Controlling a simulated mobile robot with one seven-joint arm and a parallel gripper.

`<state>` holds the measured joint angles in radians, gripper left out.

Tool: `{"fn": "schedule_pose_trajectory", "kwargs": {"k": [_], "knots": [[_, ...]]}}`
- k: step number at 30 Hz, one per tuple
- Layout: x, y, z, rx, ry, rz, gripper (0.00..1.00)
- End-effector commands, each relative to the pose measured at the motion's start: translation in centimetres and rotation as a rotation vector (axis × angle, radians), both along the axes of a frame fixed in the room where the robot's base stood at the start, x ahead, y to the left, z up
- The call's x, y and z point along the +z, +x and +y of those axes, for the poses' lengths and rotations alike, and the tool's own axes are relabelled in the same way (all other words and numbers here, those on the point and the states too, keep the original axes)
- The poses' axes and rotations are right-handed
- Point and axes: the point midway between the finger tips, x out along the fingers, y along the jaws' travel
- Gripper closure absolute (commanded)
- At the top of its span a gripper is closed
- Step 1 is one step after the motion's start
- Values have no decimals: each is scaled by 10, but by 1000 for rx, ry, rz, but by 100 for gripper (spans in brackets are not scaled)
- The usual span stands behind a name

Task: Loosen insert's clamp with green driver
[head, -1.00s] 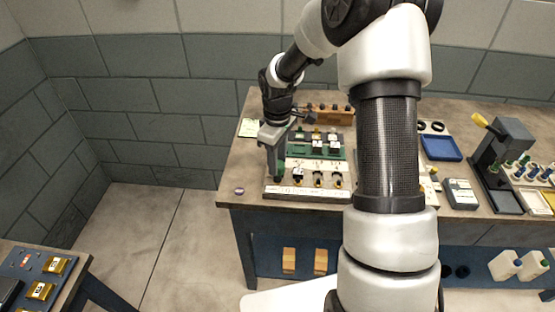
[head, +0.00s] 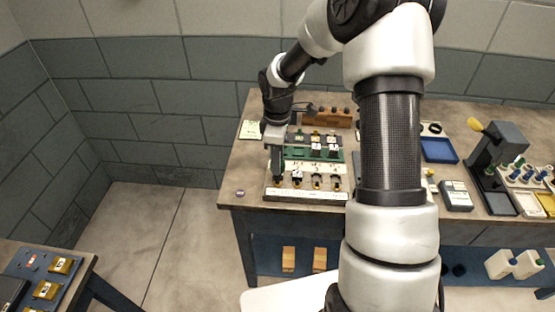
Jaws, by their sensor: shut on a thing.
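My gripper (head: 277,172) points down at the left end of the pale fixture (head: 310,194) on the bench. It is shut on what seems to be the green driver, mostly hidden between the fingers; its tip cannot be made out. A white insert with a dark mark (head: 297,174) sits in the front row, just right of my gripper. Two more front-row places (head: 317,181) with dark and yellow clamp parts lie to its right. I cannot tell whether the driver touches a clamp.
Behind the front row is a green tray (head: 292,153) with white inserts. A wooden block rack (head: 330,118) stands at the back. A blue tray (head: 440,150) and a dark press (head: 497,155) stand to the right. A small purple disc (head: 240,193) lies near the front left edge.

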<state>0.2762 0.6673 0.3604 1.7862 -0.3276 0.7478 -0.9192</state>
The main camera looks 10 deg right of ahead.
Motion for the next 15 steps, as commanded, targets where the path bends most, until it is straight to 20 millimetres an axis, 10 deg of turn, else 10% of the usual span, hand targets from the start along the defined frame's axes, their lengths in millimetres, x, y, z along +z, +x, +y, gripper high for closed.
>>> {"fn": "schedule_pose_trajectory", "kwargs": {"k": [15], "knots": [[28,1,0,0,0,-2,95]]}}
